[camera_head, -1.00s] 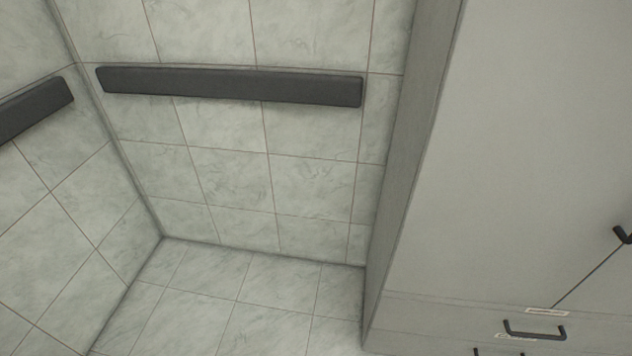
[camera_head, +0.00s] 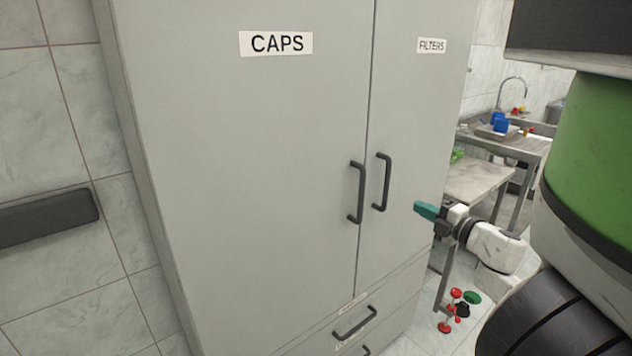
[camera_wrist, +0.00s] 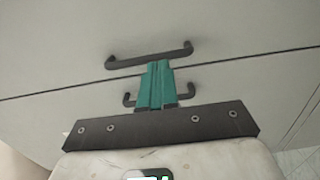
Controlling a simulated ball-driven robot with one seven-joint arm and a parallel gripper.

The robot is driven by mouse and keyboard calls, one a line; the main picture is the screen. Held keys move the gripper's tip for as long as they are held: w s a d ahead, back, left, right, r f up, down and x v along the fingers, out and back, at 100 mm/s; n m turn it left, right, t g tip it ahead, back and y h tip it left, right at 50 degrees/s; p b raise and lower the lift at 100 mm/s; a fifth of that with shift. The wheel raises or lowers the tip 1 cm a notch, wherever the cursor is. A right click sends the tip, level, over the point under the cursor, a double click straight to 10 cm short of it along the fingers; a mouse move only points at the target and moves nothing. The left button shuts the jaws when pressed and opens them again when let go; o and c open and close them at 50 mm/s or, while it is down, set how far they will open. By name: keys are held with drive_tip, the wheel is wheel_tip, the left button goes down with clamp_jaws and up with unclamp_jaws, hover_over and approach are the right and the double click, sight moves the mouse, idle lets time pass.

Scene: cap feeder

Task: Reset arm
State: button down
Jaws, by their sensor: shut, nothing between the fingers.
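My gripper (camera_head: 418,207) is to the right of the grey cabinet's door handles in the head view, with its teal fingers pointing left. In the wrist view the teal fingers (camera_wrist: 158,66) are together, with nothing between them. They overlap the two dark door handles in that view; I cannot tell how far away the handles are. The left door handle (camera_head: 360,192) and the right door handle (camera_head: 381,182) are dark vertical bars on the closed doors.
The tall grey cabinet (camera_head: 235,150) has CAPS and FILTERS labels and drawers below. A dark wall rail (camera_head: 45,218) is at left. Behind my arm are a metal table (camera_head: 482,180), a sink counter with blue items (camera_head: 500,122), and red and green objects (camera_head: 456,294) low down.

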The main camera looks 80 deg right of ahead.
drive_tip(key=w+a+f+m+g+y, duration=0.2)
drive_tip(key=w+a+f+m+g, duration=0.3)
drive_tip(key=a+f, duration=0.6)
drive_tip(key=w+a+f+m+g+y, duration=0.1)
drive_tip(key=w+a+f+m+g, duration=0.2)
drive_tip(key=w+a+f+m, duration=0.7)
drive_tip(key=w+a+f+n+g+y, duration=0.1)
drive_tip(key=a+y, duration=0.3)
drive_tip(key=a, duration=1)
drive_tip(key=w+a+f+n+g+y, duration=0.1)
drive_tip(key=a+f+n+g+y, duration=0.2)
drive_tip(key=a, duration=1.1)
drive_tip(key=shift+w+a+f+n+g+y, duration=0.2)
drive_tip(key=shift+w+a+n+g+y, duration=0.15)
drive_tip(key=shift+y, duration=0.35)
